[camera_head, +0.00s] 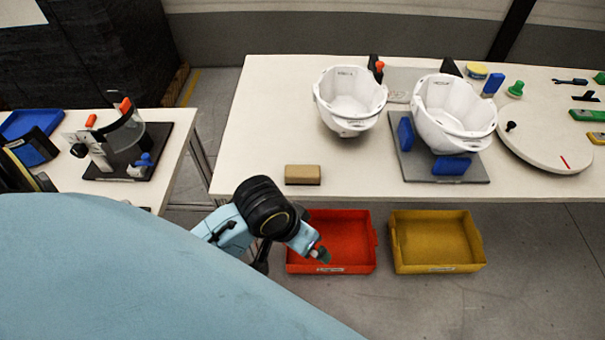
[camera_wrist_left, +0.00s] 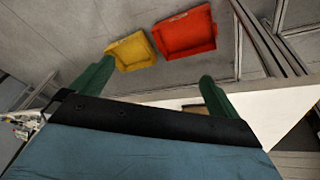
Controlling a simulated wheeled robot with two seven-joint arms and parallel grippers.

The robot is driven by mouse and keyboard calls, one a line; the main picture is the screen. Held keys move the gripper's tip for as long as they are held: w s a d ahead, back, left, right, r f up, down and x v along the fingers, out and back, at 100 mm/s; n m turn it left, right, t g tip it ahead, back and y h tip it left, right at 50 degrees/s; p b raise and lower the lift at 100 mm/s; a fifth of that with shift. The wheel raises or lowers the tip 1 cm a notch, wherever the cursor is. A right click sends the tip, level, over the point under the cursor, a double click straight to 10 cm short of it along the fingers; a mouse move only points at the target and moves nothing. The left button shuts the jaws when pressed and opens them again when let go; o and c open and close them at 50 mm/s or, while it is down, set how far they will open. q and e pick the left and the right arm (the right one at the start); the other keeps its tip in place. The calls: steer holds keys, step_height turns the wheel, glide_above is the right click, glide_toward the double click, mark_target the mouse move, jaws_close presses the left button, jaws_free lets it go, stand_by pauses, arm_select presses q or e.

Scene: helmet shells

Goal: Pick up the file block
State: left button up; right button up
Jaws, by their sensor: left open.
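A brown rectangular block (camera_head: 302,175), which I take to be the file block, lies flat near the front edge of the white table. My left gripper (camera_head: 318,252) is in front of that edge, below the block in the head view and apart from it; the arm hides much of it. In the left wrist view the two green fingers of my left gripper (camera_wrist_left: 155,88) are spread wide with nothing held between them. A small brown patch shows beside the right finger there, but I cannot tell whether it is the block. My right gripper is not in view.
A red bin (camera_head: 374,262) and a yellow bin (camera_head: 483,258) stand below the table's front edge. Two white helmet shells (camera_head: 350,95) (camera_head: 453,110) stand behind the block, one on a grey plate (camera_head: 425,172). A round turntable (camera_head: 545,140) is at right. Clear tabletop surrounds the block.

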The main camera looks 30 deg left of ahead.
arm_select(q)
steer(key=w+a+r+n+g, duration=0.1)
steer(key=w+r+n, duration=0.1)
steer(key=w, duration=0.7)
steer(key=n+g+y, duration=0.1)
steer(key=n+y, duration=0.2)
steer(key=n, duration=0.3)
glide_toward(303, 170)
steer(key=f, duration=0.1)
steer(key=f+b, duration=0.1)
steer(key=f, duration=0.1)
steer(key=w+f, duration=0.1)
steer(key=f, duration=0.1)
steer(key=shift+a, duration=0.3)
steer(key=shift+m, duration=0.3)
steer(key=f, duration=0.1)
steer(key=f+b, duration=0.1)
steer(key=f, duration=0.3)
steer(key=shift+a+f, duration=0.25)
steer(key=shift+r, duration=0.1)
steer(key=c, duration=0.9)
